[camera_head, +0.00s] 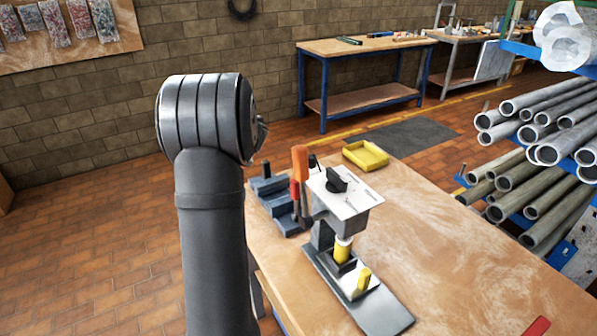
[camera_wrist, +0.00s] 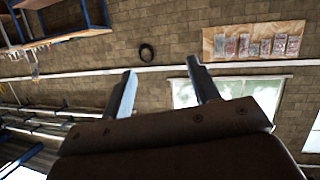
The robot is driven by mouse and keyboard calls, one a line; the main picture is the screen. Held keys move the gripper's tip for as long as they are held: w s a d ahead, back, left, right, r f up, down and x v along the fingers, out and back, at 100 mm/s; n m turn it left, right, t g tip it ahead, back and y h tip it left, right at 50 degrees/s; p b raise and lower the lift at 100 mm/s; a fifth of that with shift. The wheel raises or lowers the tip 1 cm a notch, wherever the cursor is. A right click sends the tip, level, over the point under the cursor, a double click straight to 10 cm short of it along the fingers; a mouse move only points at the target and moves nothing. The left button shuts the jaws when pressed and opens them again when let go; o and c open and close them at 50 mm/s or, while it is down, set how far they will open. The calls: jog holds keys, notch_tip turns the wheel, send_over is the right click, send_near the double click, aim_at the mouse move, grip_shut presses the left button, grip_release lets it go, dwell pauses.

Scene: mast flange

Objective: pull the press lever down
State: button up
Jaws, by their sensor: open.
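A small press (camera_head: 343,200) with a light grey head stands on a dark base plate on the wooden bench. An orange upright handle (camera_head: 300,163) shows at the left of its head and looks like the press lever; its joint to the press is not clear. A yellow cylinder (camera_head: 343,247) sits under the head, and a yellow block (camera_head: 363,279) is on the base. My gripper (camera_wrist: 165,88) is open and empty in the wrist view, facing the brick wall.
On the bench (camera_head: 450,250), a blue-grey stepped rack (camera_head: 272,192) stands left of the press, and a yellow tray (camera_head: 366,155) lies behind it. A red item (camera_head: 537,327) is at the front right. A rack of pipes (camera_head: 545,130) stands to the right. The bench's right part is mostly clear.

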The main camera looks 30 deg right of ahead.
jog(key=s+d+r+g+h, duration=0.1)
jog(key=s+d+r, duration=0.1)
jog(key=d, duration=0.1)
jog(key=s+d+r+m+g+h, duration=0.1)
jog(key=s+d+r+h, duration=0.1)
jog(key=d+r, duration=0.1)
jog(key=s+d+r+m+g+h, duration=0.1)
jog(key=s+d+r+h, duration=0.1)
jog(key=d, duration=0.2)
jog(key=shift+s+d+r, duration=0.15)
jog(key=shift+d+r, duration=0.05)
jog(key=shift+c, duration=0.6)
jog(key=s+d+r+m+g+h, duration=0.2)
jog(key=s+d+r+g, duration=0.15)
jog(key=s, duration=0.25)
notch_tip(320, 180, up, 15)
jog(key=n+g+y, duration=0.5)
jog(key=g+y, duration=0.2)
jog(key=y, duration=0.3)
send_over(301, 165)
jog(key=w, duration=0.1)
jog(key=f, duration=1.7)
jog(key=shift+w+d+f, duration=0.1)
jog(key=shift+d+f, duration=0.1)
jog(key=shift+d, duration=0.1)
grip_shut()
